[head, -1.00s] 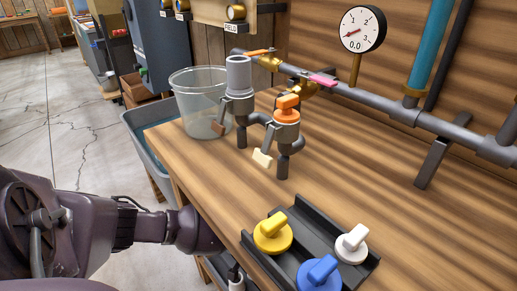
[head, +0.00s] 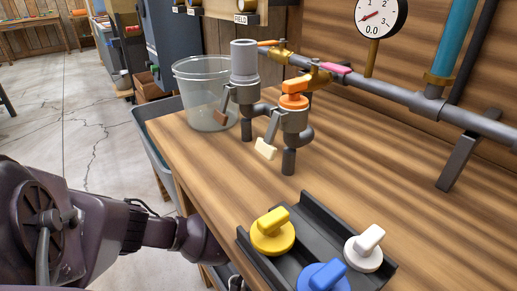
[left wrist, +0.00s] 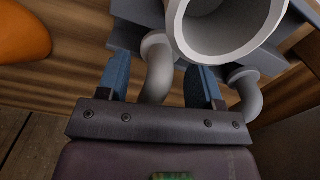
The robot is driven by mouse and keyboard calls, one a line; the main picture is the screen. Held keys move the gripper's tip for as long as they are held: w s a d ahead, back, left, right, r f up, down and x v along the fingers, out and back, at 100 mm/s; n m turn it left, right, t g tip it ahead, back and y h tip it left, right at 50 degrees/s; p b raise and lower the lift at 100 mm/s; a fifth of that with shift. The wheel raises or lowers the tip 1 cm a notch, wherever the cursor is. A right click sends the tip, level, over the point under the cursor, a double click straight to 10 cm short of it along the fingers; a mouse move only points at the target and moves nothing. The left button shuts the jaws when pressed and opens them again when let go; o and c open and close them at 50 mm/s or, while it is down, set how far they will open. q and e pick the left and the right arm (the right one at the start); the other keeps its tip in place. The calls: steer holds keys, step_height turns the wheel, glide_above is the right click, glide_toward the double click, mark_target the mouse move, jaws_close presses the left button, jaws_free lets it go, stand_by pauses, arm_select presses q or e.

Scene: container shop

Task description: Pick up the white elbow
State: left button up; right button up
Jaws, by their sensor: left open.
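In the left wrist view, a large pale grey-white pipe fitting (left wrist: 225,50) with a round open mouth is at the top, just beyond my fingers. A smaller light grey bent pipe (left wrist: 157,68) lies in line with the gap between the fingers, and another bent end (left wrist: 246,90) is right of the right finger. I cannot tell which piece is the white elbow. My left gripper (left wrist: 160,80) is open; contact with the bent pipe is unclear. In the head view, my left arm reaches below the bench edge and its gripper is hidden. My right gripper is not in view.
The wooden bench (head: 205,180) carries a dark tray (head: 318,222) with yellow, white and blue knobs, a clear bucket (head: 197,110) and grey upright pipes (head: 289,125) with an orange cap. An orange piece (left wrist: 22,35) is at the left in the wrist view.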

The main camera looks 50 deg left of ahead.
arm_select(q)
steer(key=shift+c, duration=0.2)
jaws_close()
